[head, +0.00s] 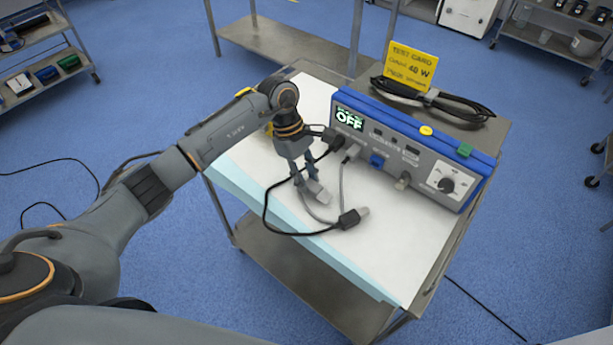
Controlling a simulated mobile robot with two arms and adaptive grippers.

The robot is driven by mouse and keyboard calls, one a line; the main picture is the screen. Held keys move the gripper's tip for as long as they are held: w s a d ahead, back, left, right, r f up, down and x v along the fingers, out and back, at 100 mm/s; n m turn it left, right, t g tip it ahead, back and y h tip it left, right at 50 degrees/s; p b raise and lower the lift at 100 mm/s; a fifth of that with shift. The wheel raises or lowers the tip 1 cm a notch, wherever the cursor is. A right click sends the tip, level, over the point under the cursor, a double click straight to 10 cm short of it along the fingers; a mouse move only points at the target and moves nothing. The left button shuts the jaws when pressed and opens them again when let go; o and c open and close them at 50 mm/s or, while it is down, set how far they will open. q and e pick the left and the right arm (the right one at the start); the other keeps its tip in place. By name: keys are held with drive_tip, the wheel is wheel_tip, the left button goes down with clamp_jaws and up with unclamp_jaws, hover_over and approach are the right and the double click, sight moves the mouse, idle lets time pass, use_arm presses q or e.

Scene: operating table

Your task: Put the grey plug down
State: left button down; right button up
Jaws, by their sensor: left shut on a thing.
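My left gripper (307,176) points down over the white tabletop and is shut on the grey plug (319,194). The plug is low over the white cloth (375,258); I cannot tell whether it touches it. A thin grey cable (340,190) loops near the plug and runs up toward a grey connector (352,151) at the front of the blue and grey unit (415,150). The unit's display (349,119) reads OFF. My right gripper is not in view.
A black plug (350,218) lies on the cloth with its black cable (268,212) looping left. A yellow test card (411,66) and coiled black cable (450,102) are on top of or behind the unit. The cloth's front right is clear.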

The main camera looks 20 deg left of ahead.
use_arm(q)
drive_tip(key=shift+f, duration=0.25)
drive_tip(key=c, duration=1.1)
unclamp_jaws()
drive_tip(key=shift+o, duration=0.2)
drive_tip(key=shift+r, duration=0.1)
drive_tip(key=shift+r+p, duration=0.3)
drive_tip(key=shift+r, duration=0.05)
drive_tip(key=shift+r+p, duration=0.4)
drive_tip(key=shift+p, duration=0.1)
drive_tip(key=b+v, duration=0.2)
drive_tip(key=v, duration=0.9)
drive_tip(key=shift+a+r+b, duration=0.2)
drive_tip(key=shift+r+b, duration=0.1)
drive_tip(key=shift+b, duration=0.1)
drive_tip(key=shift+w, duration=0.15)
